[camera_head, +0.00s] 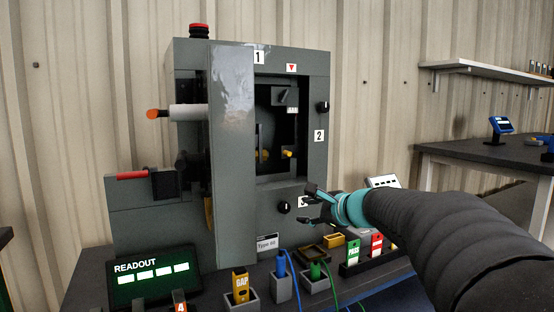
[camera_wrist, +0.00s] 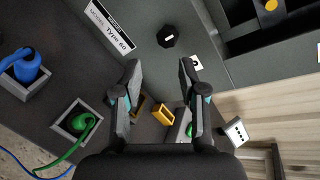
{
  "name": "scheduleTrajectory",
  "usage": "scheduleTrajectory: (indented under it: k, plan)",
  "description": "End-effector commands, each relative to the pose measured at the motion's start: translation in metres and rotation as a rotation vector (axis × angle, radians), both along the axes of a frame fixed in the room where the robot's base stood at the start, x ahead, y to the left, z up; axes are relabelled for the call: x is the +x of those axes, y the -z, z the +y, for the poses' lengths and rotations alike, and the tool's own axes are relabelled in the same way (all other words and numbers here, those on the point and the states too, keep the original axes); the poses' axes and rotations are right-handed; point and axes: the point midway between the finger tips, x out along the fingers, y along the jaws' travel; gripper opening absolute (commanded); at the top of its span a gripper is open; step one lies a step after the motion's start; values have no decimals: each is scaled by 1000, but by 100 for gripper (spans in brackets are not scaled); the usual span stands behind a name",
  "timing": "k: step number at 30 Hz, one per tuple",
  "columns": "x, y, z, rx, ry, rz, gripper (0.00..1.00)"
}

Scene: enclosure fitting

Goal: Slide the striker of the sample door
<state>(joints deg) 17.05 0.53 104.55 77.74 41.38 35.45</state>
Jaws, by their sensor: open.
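The grey enclosure (camera_head: 290,60) stands on the bench with a dark square opening in its front. A tall grey door panel (camera_head: 232,150) stands out toward me at the opening's left side. Inside the opening are a grey block (camera_head: 285,97) and a yellow-tipped part (camera_head: 287,154); a yellow disc (camera_wrist: 270,5) shows in the wrist view. I cannot tell which part is the striker. My gripper (camera_head: 312,205) is open and empty, in front of the enclosure below the opening. In the wrist view its fingers (camera_wrist: 160,68) are apart, with a black knob (camera_wrist: 168,36) beyond them.
Blue (camera_head: 281,264) and green (camera_head: 315,271) cable plugs sit in sockets at the front, cables trailing. A yellow GAP block (camera_head: 240,284), a READOUT display (camera_head: 152,275) and a rack with a green PASS block (camera_head: 353,252) stand nearby.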

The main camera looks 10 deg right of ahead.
Motion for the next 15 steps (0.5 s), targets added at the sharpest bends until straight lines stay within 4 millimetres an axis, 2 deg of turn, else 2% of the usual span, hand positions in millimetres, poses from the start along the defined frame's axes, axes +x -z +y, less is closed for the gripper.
scheduleTrajectory:
  k: [1, 3, 6, 7, 10, 15]
  plan:
    - [15, -20, -7, 121, 56, -20, 41]
    - [28, -52, -13, 297, 122, -46, 41]
    - [36, -94, -21, 528, 189, -75, 41]
    - [37, -103, -23, 592, 205, -75, 41]
    - [39, -111, -29, 743, 244, -52, 41]
    - [42, -110, -28, 802, 260, -25, 41]
